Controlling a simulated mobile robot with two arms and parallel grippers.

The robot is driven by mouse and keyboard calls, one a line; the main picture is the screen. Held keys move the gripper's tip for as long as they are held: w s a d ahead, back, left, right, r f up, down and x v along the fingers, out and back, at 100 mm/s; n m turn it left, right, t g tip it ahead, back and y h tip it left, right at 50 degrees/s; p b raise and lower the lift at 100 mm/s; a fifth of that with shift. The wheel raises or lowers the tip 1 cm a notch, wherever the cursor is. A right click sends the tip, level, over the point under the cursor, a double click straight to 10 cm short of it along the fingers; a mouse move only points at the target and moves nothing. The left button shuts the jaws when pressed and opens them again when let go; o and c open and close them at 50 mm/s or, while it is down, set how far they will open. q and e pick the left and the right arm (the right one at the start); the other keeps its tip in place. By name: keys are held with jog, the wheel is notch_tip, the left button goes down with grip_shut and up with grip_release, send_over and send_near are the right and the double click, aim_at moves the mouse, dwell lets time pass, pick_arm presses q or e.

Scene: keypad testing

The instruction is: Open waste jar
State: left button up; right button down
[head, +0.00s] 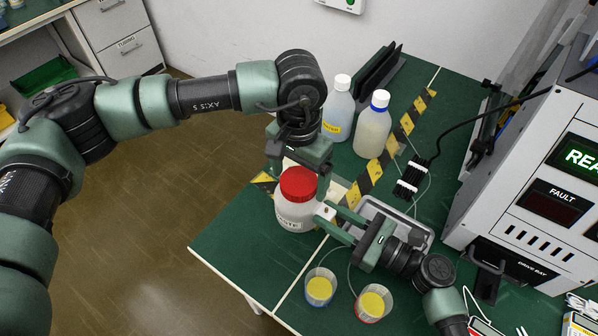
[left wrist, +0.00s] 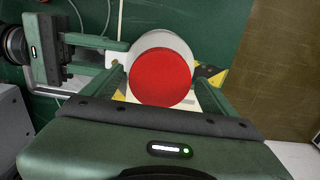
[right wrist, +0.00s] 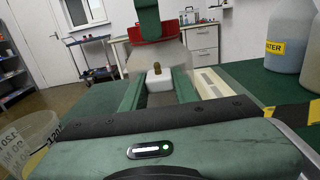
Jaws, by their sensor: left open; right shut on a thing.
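The waste jar (head: 293,214) is a white jar with a red lid (head: 298,184). It stands upright near the table's left edge, with its label partly hidden. My left gripper (left wrist: 162,75) is open, with its fingers on either side of the red lid; whether they touch it I cannot tell. One finger crosses the lid in the right wrist view. My right gripper (head: 332,217) comes in from the right and is shut on a white block (right wrist: 158,80) with a brown knob, at the side of the jar. The lid sits on the jar.
Two cups of yellow content (head: 319,288) (head: 372,303) stand at the front. A grey tray (head: 424,238) lies under my right arm. A large instrument (head: 540,180) fills the right.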

pick_arm(q)
jog(key=c, duration=1.5)
jog(key=n, duration=0.6)
jog(key=shift+n, duration=0.4)
jog(key=n, duration=1.2)
jog(key=shift+r, duration=0.1)
jog(key=n, duration=2.4)
jog(key=shift+r, duration=0.3)
jog(key=shift+r, duration=0.85)
